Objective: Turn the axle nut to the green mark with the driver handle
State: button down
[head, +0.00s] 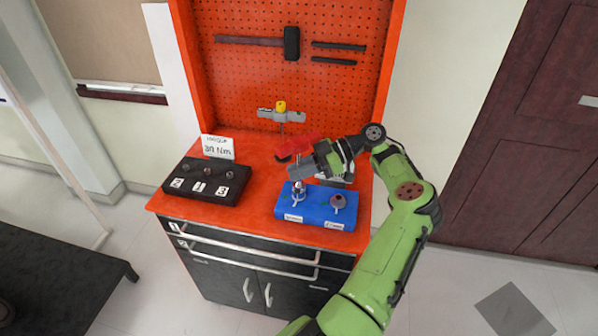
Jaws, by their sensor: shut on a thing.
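A blue block (318,217) sits at the front right of the orange bench top and carries two fittings, with small white labels on its front. My gripper (299,180) points down over the left fitting. It is shut on a small upright piece, apparently the driver handle (298,188), mostly hidden by the fingers. The piece's lower end is at the left fitting; I cannot tell whether it is seated on a nut. The right fitting (338,201) is a round grey and reddish part, standing free. The axle nut and the green mark are too small to make out surely.
A black tray (207,181) numbered 2, 1, 3 holds small parts at left, with a torque card (218,147) behind it. A grey tool with a yellow knob (281,112) and a red object (297,147) are behind my gripper.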

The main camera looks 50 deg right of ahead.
jog(key=shift+m+t+h+b, duration=1.4)
jog(key=shift+m+h+b, duration=0.4)
jog(key=shift+b, duration=2.7)
jog(key=m+t+h, duration=0.1)
jog(key=m+h, duration=0.1)
jog(key=shift+s+a+m+h, duration=0.1)
jog(key=shift+s+m+h, duration=0.05)
jog(key=shift+m+h, duration=0.2)
jog(key=m+h, duration=0.3)
jog(key=h, duration=0.1)
jog(key=shift+m+t+h+b, duration=0.25)
jog(key=shift+m+t+b, duration=0.05)
jog(key=shift+m+t, duration=0.1)
jog(key=m+h, duration=0.2)
jog(key=h, duration=0.1)
jog(key=m+g+h, duration=0.1)
jog(key=m+h, duration=0.2)
jog(key=shift+w+a, duration=0.15)
jog(key=shift+w, duration=0.05)
jog(key=shift+s+m+g+h, duration=0.1)
jog(key=shift+m+g+h, duration=0.3)
jog(key=shift+m+h, duration=0.1)
jog(key=shift+d, duration=0.2)
jog(key=shift+n+t+y, duration=0.3)
jog(key=shift+n+y, duration=0.2)
jog(key=shift+n, duration=0.05)
jog(key=shift+r, duration=0.25)
